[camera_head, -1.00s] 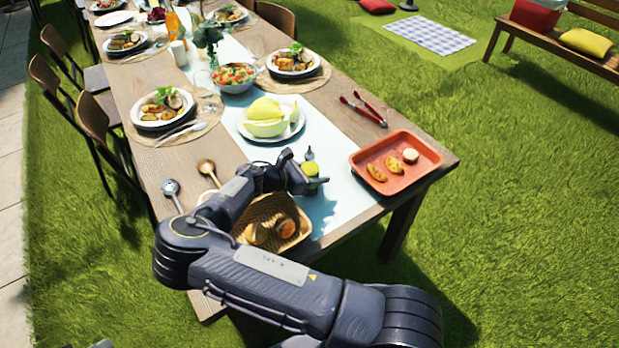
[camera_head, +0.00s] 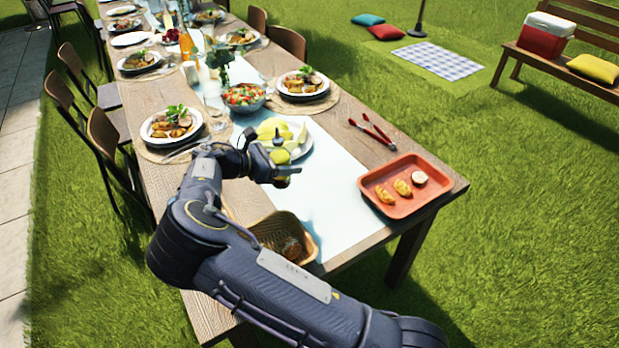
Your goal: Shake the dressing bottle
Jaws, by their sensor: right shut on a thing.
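The dressing bottle (camera_head: 280,156) is small, with yellow-green contents and a dark top. My right gripper (camera_head: 272,165) is shut on it and holds it roughly upright. In the picture the bottle overlaps the near edge of the melon plate (camera_head: 302,152); it appears to be above the table. The fingers and the wrist hide part of the bottle. My left gripper is out of view.
A bread basket (camera_head: 308,248) stands at the table's near end, partly behind my right arm. A red tray (camera_head: 408,207) with food and red tongs (camera_head: 372,132) lie at the right. The light runner (camera_head: 335,200) between them is bare.

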